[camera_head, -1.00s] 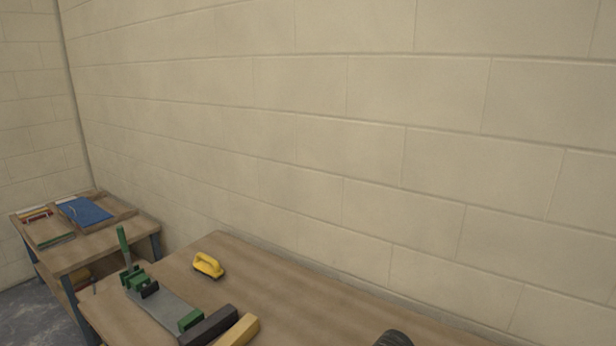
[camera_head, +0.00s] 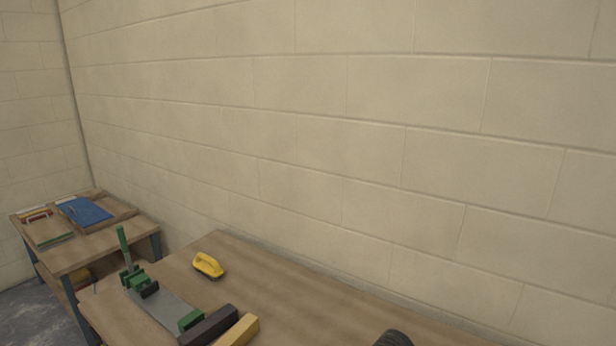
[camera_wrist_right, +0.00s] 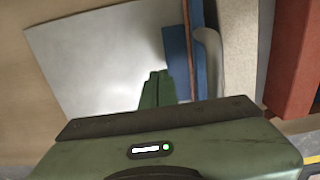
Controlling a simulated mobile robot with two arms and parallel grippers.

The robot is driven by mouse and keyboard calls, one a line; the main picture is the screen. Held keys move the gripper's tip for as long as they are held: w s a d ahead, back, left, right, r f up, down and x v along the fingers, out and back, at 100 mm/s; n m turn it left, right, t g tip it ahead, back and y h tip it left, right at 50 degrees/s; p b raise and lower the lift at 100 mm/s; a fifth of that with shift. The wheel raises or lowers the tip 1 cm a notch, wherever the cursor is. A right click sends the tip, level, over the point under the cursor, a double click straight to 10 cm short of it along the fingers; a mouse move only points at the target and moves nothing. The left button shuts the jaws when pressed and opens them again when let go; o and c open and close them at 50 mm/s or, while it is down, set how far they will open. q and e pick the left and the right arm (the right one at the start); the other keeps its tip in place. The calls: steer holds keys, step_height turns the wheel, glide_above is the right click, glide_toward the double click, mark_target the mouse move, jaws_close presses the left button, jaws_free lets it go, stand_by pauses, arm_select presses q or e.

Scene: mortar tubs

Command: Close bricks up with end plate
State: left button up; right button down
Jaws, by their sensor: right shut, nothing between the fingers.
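In the head view, a grey metal bed (camera_head: 163,309) with green blocks (camera_head: 137,279) and an upright green lever (camera_head: 122,244) lies on the workbench. A dark grey bar (camera_head: 208,327) and a tan-yellow bar (camera_head: 238,331) lie side by side at its near end. In the right wrist view, my right gripper (camera_wrist_right: 156,78) is shut and empty. Its fingertips are over a pale grey sheet (camera_wrist_right: 95,60), beside a dark blue piece (camera_wrist_right: 177,60). A beige block (camera_wrist_right: 238,45) and a red brick-like block (camera_wrist_right: 292,60) are to the right. I cannot tell which part is the end plate. My left gripper is out of view.
A yellow-handled tool (camera_head: 208,266) stands on the workbench (camera_head: 290,300) by the bed. A dark ridged thing (camera_head: 393,339) shows at the bottom edge. A second table (camera_head: 100,241) with trays and a blue sheet (camera_head: 84,211) is at left. A block wall runs behind.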

steer(key=shift+f+b, duration=0.8)
steer(key=shift+f, duration=0.55)
steer(key=shift+r, duration=0.2)
steer(key=shift+r+p, duration=0.75)
steer(key=shift+p, duration=0.25)
steer(key=shift+s+d+p, duration=0.25)
steer(key=shift+d+p, duration=0.1)
steer(key=shift+s+d+p, duration=0.7)
steer(key=shift+d, duration=0.35)
steer(key=shift+s+d+p, duration=0.7)
steer(key=shift+d+p, duration=0.05)
steer(key=shift+d, duration=0.35)
steer(key=shift+s+d+p, duration=0.7)
steer(key=shift+d, duration=0.35)
steer(key=shift+s+d+p, duration=0.35)
steer(key=shift+s+d, duration=0.2)
steer(key=shift+d, duration=0.25)
steer(key=shift+s+d+p, duration=0.4)
steer(key=shift+s+d, duration=0.1)
steer(key=shift+d, duration=0.25)
steer(key=shift+s+d+p, duration=0.35)
steer(key=shift+s+d, duration=0.2)
steer(key=shift+d, duration=0.25)
steer(key=shift+s+d, duration=0.1)
